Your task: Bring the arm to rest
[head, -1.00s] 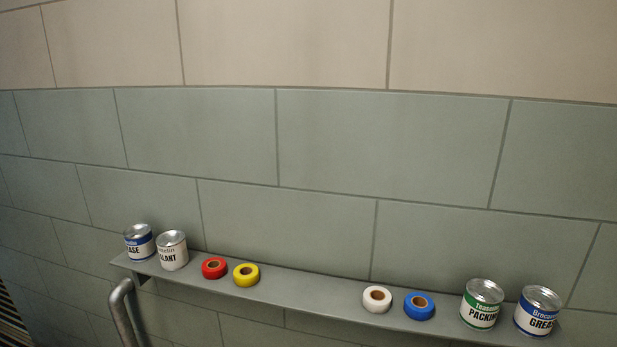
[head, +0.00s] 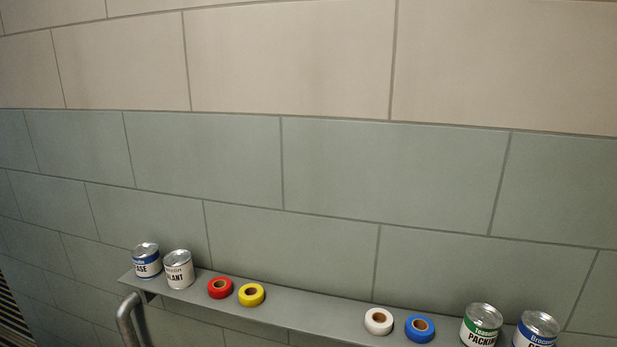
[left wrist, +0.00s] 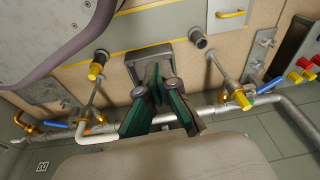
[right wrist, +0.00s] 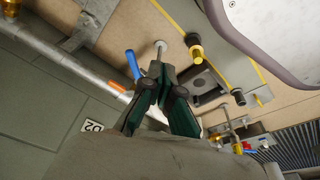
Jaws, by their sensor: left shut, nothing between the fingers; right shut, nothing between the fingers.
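My left gripper (left wrist: 158,80) shows in the left wrist view, its dark green fingers closed together with nothing between them. It hangs in front of a tan panel with pipes and valves. My right gripper (right wrist: 162,75) shows in the right wrist view, also closed and empty, in front of a similar panel. Neither gripper appears in the head view. No contact between either gripper and the fittings can be made out.
A wall shelf (head: 310,317) holds several cans and tape rolls, including a sealant can (head: 178,271) and a red roll (head: 220,288). Pipes (left wrist: 185,117) and a blue-handled valve (right wrist: 132,65) are around the grippers in the wrist views.

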